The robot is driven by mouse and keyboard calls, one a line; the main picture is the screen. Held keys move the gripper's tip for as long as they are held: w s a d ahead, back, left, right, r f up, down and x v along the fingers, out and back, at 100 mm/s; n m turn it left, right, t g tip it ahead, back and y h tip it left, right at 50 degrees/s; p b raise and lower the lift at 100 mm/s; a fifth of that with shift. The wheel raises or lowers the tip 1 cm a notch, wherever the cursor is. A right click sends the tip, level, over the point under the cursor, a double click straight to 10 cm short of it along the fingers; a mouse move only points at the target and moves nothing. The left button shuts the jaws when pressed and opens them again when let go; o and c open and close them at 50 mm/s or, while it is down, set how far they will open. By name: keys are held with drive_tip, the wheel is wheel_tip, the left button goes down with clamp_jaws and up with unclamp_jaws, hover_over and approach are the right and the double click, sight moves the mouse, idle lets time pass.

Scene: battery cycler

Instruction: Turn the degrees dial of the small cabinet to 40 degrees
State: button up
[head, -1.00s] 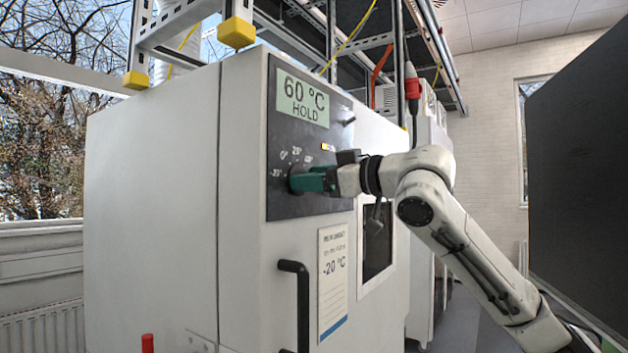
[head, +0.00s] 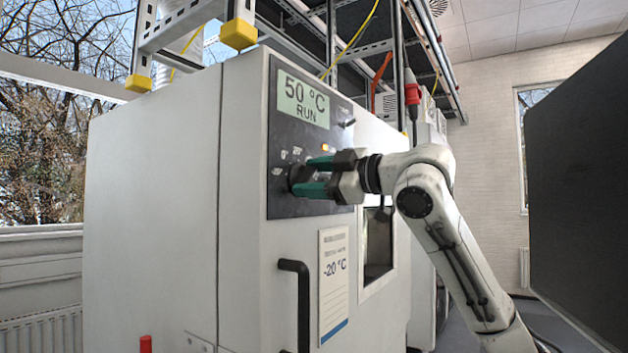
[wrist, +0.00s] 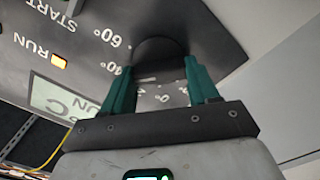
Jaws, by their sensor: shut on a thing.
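The small cabinet (head: 255,245) is a white box with a dark control panel (head: 284,208). Its display (head: 303,100) reads 50 °C and RUN. The round dark degrees dial (wrist: 158,50) shows in the wrist view between my green fingers, with the marks 60° and 40° beside it. My gripper (head: 306,178) reaches in from the right in the head view. Its two fingers are shut on the dial, one on each side, and hide most of it there. My gripper also shows in the wrist view (wrist: 160,70).
An orange lamp (wrist: 59,61) is lit beside the word RUN. A black door handle (head: 298,300) sticks out below the panel. A paper label (head: 334,285) reads -20 °C. A large dark panel (head: 582,180) stands at the right.

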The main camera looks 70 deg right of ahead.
idle(0.3)
drive_tip(key=o, duration=1.1)
drive_tip(key=shift+c, duration=0.2)
drive_tip(key=b+v, duration=0.2)
drive_tip(key=v, duration=0.8)
drive_tip(key=shift+s, duration=0.4)
